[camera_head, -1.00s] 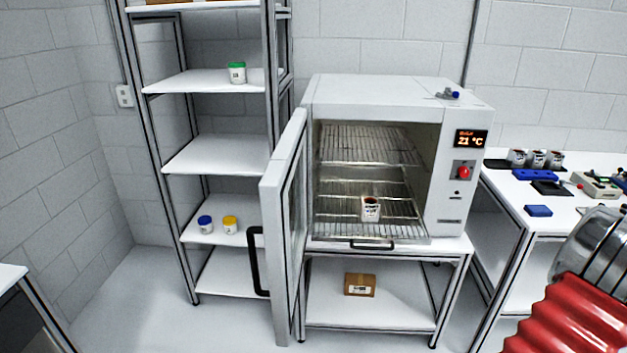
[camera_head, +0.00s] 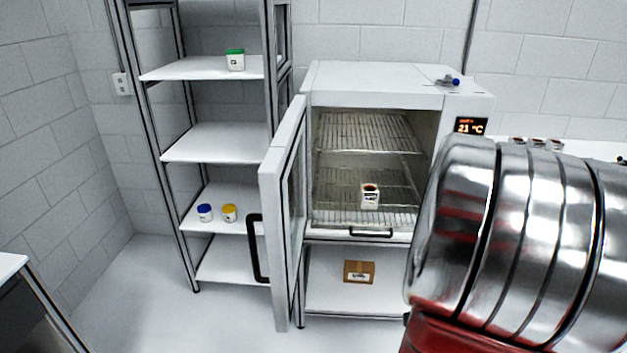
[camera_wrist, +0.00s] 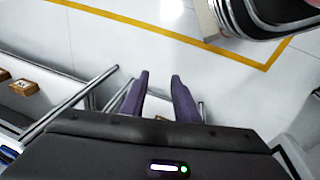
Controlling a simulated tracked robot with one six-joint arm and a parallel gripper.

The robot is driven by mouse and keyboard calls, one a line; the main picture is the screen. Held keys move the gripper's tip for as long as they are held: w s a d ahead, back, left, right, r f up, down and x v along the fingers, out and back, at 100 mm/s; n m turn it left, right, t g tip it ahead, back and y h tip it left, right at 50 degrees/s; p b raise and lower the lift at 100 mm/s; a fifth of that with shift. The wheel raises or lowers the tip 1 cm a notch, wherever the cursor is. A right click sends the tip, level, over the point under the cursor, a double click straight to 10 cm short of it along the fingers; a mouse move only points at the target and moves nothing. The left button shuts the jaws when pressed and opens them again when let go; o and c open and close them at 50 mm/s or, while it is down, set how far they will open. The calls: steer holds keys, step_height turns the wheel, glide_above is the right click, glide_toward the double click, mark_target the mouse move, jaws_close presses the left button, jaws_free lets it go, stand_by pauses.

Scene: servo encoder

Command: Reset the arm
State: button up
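My gripper (camera_wrist: 158,92) shows in the wrist view with two purple fingers apart and nothing between them. It points down over the pale floor. In the head view my silver and red arm fills the lower right, and my gripper is out of sight there. The oven (camera_head: 380,80) stands with its door (camera_head: 280,220) open to the left. A white container with a dark top (camera_head: 370,198) sits on the oven's lower wire rack, apart from my arm.
A shelf unit (camera_head: 210,150) left of the oven holds a green-lidded jar (camera_head: 235,61), a blue-lidded jar (camera_head: 205,213) and a yellow-lidded jar (camera_head: 229,213). A cardboard box (camera_head: 359,272) lies under the oven. My arm hides most of the right bench.

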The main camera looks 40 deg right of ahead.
steer(key=w+a+r+n+t+y, duration=0.1)
steer(key=w+a+r+n+t, duration=0.1)
steer(key=w+a+r, duration=0.2)
steer(key=w+a+r+n+t+y, duration=0.1)
steer(key=w+a+r, duration=0.3)
steer(key=a+r, duration=0.7)
steer(key=w+a+r+n+t, duration=0.2)
steer(key=w+a+r, duration=0.3)
steer(key=a, duration=1.4)
step_height(320, 180, up, 3)
steer(key=shift+n+t+y, duration=0.3)
steer(key=shift+n+y, duration=0.1)
steer(key=shift+n, duration=0.3)
steer(key=shift+w+d, duration=0.1)
steer(key=shift+w, duration=0.05)
